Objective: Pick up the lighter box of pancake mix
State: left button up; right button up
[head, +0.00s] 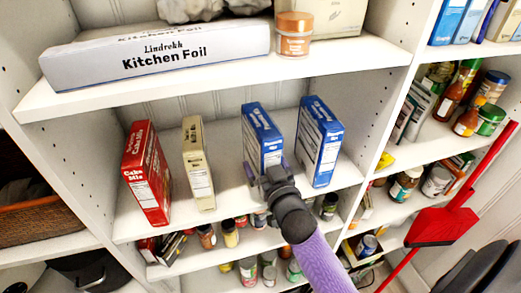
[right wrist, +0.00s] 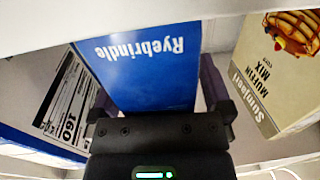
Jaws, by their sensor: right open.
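Two blue boxes of pancake mix stand upright on the middle shelf, a left one (head: 262,130) and a right one (head: 321,140). They look alike in blue; I cannot tell which is lighter. My right gripper (head: 267,174) is at the lower front of the left blue box. In the right wrist view, that box (right wrist: 150,75), marked Ryebrindle upside down, stands between the spread fingers of my right gripper (right wrist: 160,108). The right blue box's printed side (right wrist: 68,115) shows at the left there. My left gripper is not in view.
A red cake mix box (head: 147,172) and a cream muffin mix box (head: 198,165) stand to the left on the same shelf. The upper shelf (head: 225,77) is close above, holding a kitchen foil box (head: 160,55). Jars stand below. A red dustpan (head: 440,225) is at the right.

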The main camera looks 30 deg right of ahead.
aim_at(266, 126)
jog(key=c, duration=1.2)
notch_tip(266, 126, up, 10)
jog(key=shift+p, duration=1.25)
